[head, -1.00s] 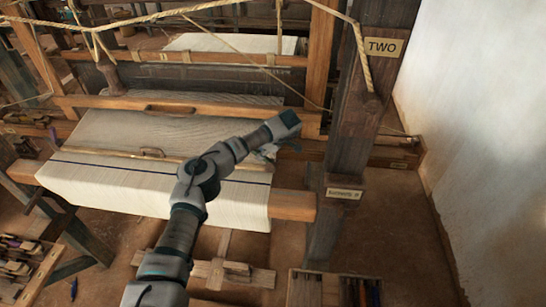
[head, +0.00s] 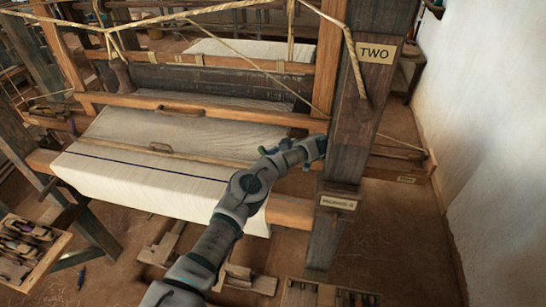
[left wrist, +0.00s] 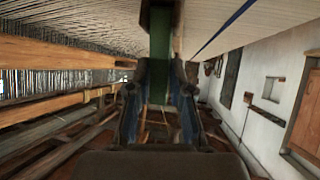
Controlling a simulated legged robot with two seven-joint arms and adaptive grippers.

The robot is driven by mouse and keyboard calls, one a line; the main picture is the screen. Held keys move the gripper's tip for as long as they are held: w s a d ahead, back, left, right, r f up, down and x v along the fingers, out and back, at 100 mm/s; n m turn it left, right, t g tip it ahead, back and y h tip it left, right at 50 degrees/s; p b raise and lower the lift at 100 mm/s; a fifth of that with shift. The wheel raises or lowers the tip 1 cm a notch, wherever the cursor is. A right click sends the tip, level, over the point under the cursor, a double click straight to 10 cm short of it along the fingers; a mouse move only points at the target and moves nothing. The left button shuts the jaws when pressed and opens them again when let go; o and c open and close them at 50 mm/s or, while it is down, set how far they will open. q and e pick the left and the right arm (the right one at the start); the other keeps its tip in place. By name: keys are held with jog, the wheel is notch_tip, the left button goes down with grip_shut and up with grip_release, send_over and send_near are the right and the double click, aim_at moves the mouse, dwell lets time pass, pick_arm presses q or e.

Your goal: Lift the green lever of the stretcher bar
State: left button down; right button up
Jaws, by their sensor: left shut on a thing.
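In the left wrist view a green lever (left wrist: 160,55) stands between the fingers of my left gripper (left wrist: 159,98), which is shut on it. In the head view my left gripper (head: 316,149) is at the right edge of the cloth, close to the dark post; its fingertips and the green lever cannot be made out there. A thin pale bar, which looks like the stretcher bar (head: 200,157), lies across the woven cloth (head: 150,178), with a small curved handle on it. Its right end is hidden by my arm. My right gripper is not in view.
The dark loom post (head: 350,130) with a sign "TWO" (head: 377,53) stands just right of my gripper. A wooden beam (head: 290,212) runs beneath the cloth. A tool tray (head: 35,250) is at lower left. The floor by the white wall (head: 490,130) is clear.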

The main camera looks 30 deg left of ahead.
pick_arm(q)
jog(key=shift+a+r, duration=0.45)
jog(key=shift+r, duration=0.05)
jog(key=c, duration=1.2)
grip_release()
jog(key=shift+o, duration=0.8)
jog(key=shift+s+r, duration=0.1)
jog(key=shift+s, duration=0.4)
jog(key=shift+w+a, duration=0.1)
jog(key=shift+w, duration=0.15)
notch_tip(320, 180, up, 10)
